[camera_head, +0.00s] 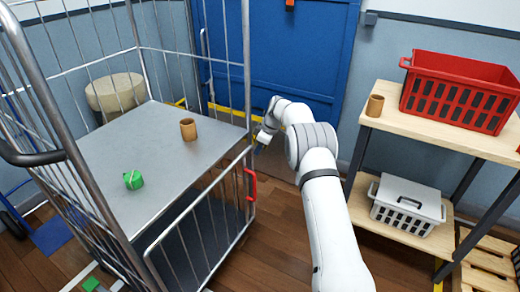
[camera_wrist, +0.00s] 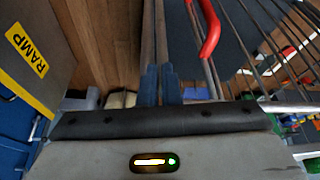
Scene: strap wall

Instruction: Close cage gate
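The roll cage (camera_head: 247,60) stands at the left, with a grey deck (camera_head: 160,150). Its low barred gate (camera_head: 205,222) runs along the near right side of the deck, close to that edge. I cannot tell whether it meets the corner post. A red handle (camera_head: 251,184) sits on the gate's right end and also shows in the wrist view (camera_wrist: 209,32). My gripper (camera_head: 258,150) is beside the cage's right corner, just above the handle. In the wrist view, its blue fingertips (camera_wrist: 161,75) are together beside grey bars, left of the handle. No held thing shows.
A brown cup (camera_head: 188,129) and a green block (camera_head: 133,180) are on the deck. A wooden shelf (camera_head: 440,135) at the right carries a red crate (camera_head: 455,90), another cup (camera_head: 375,105) and a white basket (camera_head: 408,203). A blue door (camera_head: 300,60) is behind. Floor shows between cage and shelf.

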